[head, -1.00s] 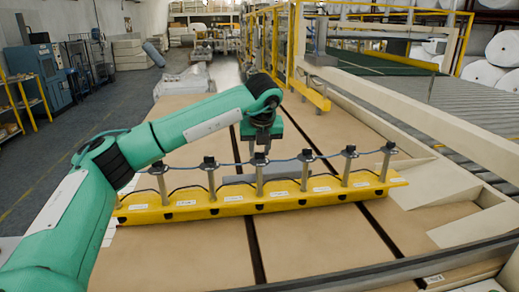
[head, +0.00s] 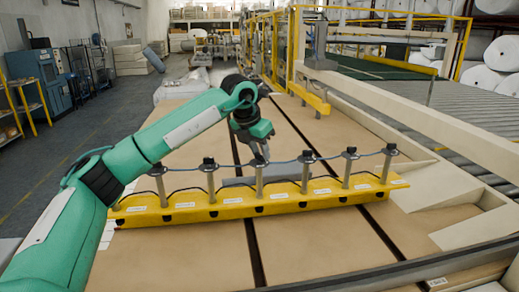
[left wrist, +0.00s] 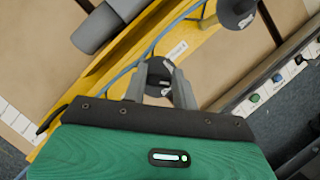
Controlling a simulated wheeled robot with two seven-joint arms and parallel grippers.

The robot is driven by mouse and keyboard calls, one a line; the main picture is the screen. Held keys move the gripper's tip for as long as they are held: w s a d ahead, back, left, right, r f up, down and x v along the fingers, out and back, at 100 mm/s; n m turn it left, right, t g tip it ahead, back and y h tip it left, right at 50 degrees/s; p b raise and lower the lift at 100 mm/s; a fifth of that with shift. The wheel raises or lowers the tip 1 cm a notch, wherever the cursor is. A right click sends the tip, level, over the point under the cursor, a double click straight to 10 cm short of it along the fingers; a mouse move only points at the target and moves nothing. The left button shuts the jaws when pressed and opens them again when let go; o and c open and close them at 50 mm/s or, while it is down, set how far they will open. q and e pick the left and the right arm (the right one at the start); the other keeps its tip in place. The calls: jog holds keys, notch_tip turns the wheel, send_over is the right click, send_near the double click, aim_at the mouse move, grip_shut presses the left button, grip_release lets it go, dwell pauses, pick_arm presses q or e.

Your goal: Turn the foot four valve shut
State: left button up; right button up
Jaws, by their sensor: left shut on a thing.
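A yellow bar (head: 232,208) lies across the brown table. It carries several upright metal posts with black caps, joined by a blue line. My left gripper (head: 262,154) is at the cap of the third post (head: 258,181) from the left. In the left wrist view, the fingers of my left gripper (left wrist: 160,90) are on both sides of a round black cap (left wrist: 158,66) and shut on it. The cap's lower part is hidden by the fingers. The labels on the bar are too small to read, so I cannot tell the foot number. My right gripper is not in view.
A neighbouring black cap (left wrist: 237,12) stands close by. Yellow guard frames (head: 283,45) and a beige rail (head: 405,113) are beyond. The brown table (head: 310,245) in front of the bar is clear.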

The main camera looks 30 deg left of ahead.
pick_arm(q)
jog(key=m+h+p, duration=0.1)
jog(key=m, duration=0.1)
jog(key=shift+r+m+g, duration=0.15)
jog(key=shift+m+g, duration=0.15)
jog(key=shift+m, duration=0.1)
jog(key=m+h+p, duration=0.1)
jog(key=m, duration=0.2)
jog(key=shift+m+g+p, duration=0.5)
jog(key=shift+m+p, duration=0.05)
jog(key=shift+m, duration=0.35)
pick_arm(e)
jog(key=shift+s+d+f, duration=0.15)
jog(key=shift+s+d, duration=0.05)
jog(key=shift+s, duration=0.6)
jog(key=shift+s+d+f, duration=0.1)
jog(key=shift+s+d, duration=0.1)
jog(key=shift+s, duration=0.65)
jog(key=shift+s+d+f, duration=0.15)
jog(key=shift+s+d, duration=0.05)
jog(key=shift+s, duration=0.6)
pick_arm(q)
jog(key=shift+h, duration=0.3)
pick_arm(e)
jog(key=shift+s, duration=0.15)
pick_arm(q)
jog(key=o, duration=1)
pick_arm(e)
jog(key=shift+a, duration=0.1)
